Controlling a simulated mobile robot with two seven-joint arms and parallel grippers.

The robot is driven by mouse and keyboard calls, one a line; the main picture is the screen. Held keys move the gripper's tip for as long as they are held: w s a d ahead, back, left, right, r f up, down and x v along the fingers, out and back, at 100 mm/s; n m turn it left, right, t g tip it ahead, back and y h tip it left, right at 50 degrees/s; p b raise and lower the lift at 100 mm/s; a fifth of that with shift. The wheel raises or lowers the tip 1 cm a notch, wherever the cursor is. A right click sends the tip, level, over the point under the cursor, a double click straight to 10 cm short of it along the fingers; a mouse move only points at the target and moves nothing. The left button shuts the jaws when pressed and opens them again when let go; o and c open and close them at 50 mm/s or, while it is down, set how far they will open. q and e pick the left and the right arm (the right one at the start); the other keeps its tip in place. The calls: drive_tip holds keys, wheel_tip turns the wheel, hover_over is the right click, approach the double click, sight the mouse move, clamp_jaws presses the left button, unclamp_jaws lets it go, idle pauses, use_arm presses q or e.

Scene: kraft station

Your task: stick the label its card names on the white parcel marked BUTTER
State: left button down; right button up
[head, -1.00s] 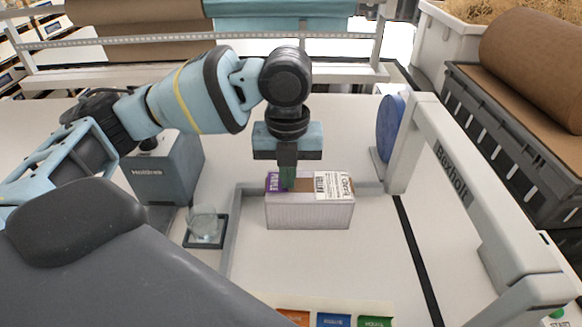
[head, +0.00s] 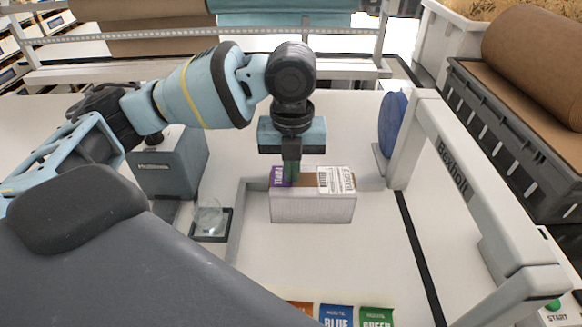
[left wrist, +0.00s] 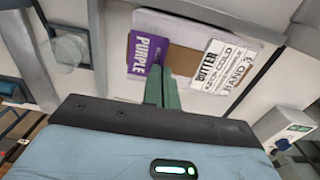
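The white parcel (head: 312,208) stands on the table in the middle of the head view, with brown tape across its top. A purple label reading PURPLE (head: 280,177) lies flat on the left of its top; it also shows in the left wrist view (left wrist: 150,54). A white printed card (left wrist: 222,66) lies on the right of the top, its text only partly readable. My left gripper (head: 291,180) points down at the top beside the purple label's right part. Its green fingers (left wrist: 161,92) are together; I cannot tell whether they touch the label. My right gripper is out of view.
Orange, blue (head: 337,315) and green (head: 376,316) labels lie at the front edge. A grey box-shaped device (head: 172,165) and a small dish on a dark tray (head: 211,224) stand left. A grey frame (head: 470,190) stands right. Table in front of the parcel is clear.

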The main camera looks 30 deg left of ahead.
use_arm(q)
drive_tip(key=shift+f, duration=0.45)
idle(1.0)
drive_tip(key=c, duration=2.1)
unclamp_jaws()
drive_tip(key=o, duration=0.5)
